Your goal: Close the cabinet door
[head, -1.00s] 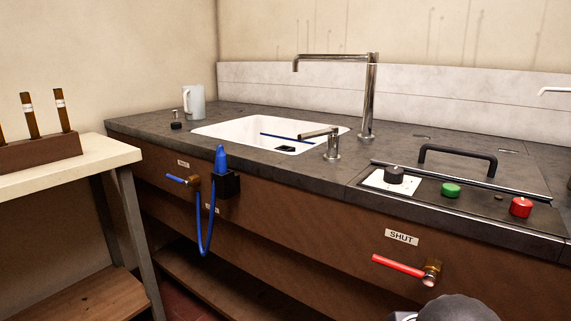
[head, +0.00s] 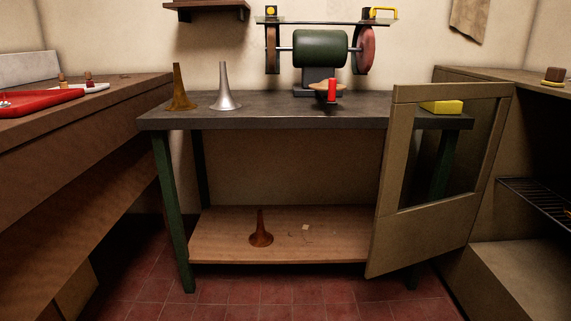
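The cabinet door (head: 425,238) stands open on the right in the head view. It is a brown-grey framed door with a window opening, and a dark bench and a green leg show through it. Its right edge meets the front of the brown cabinet (head: 488,290) at the right. Its left edge stands out in front of the bench. The cabinet's dark inside shows to the right of the door, with a wire rack (head: 540,200) in it. My gripper is not in view.
A dark-topped bench (head: 290,121) stands ahead, holding a green bench grinder (head: 320,48), two horn bells and a yellow block (head: 441,107). A rust-coloured bell (head: 261,232) sits on its lower shelf. A brown counter is at left. Red tiled floor (head: 250,291) is clear in front.

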